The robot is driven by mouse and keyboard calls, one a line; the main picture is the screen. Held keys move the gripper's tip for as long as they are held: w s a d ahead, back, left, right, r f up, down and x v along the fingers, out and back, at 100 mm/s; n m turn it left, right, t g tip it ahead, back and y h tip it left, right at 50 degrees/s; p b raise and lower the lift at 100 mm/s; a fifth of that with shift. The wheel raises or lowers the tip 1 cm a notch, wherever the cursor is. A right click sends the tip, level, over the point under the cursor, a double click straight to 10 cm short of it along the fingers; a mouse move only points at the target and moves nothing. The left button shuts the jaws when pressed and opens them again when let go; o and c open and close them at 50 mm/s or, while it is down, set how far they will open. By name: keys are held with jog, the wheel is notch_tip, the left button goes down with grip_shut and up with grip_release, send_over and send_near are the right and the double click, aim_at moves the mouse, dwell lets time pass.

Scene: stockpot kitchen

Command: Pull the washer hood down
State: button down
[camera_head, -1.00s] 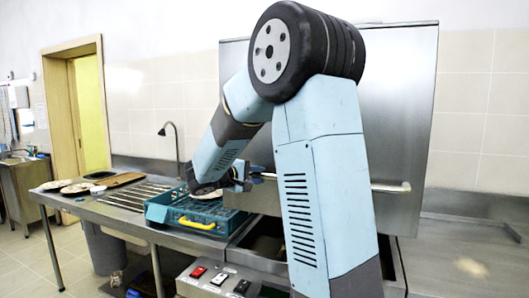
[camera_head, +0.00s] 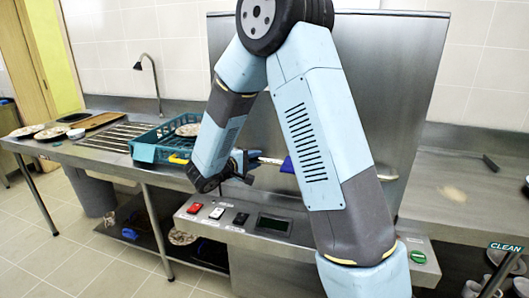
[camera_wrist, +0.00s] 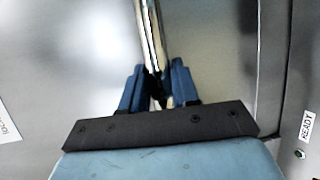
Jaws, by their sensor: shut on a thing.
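The washer hood (camera_head: 395,80) is a large stainless steel panel behind my arm in the head view. Its horizontal bar handle (camera_head: 388,177) runs across the lower front, partly hidden behind my arm. My gripper (camera_head: 268,160) is shut on the handle near its left part, with a blue finger on each side. In the wrist view, the bar (camera_wrist: 152,45) runs between the two blue fingers of my gripper (camera_wrist: 157,85), with the hood's grey metal surface behind it.
A blue dish rack (camera_head: 150,140) with a plate stands on the counter to the left. Below the hood is a front panel (camera_head: 240,215) with red, white and black switches. A steel counter (camera_head: 455,190) lies right, with dishes near a CLEAN label (camera_head: 505,246).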

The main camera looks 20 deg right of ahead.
jog(key=shift+s+d+f, duration=0.2)
jog(key=shift+d+f, duration=0.3)
jog(key=c, duration=0.9)
grip_release()
jog(key=shift+w, duration=0.1)
jog(key=shift+a+r, duration=0.15)
jog(key=shift+a, duration=0.35)
jog(key=v, duration=1.3)
jog(key=shift+d, duration=0.15)
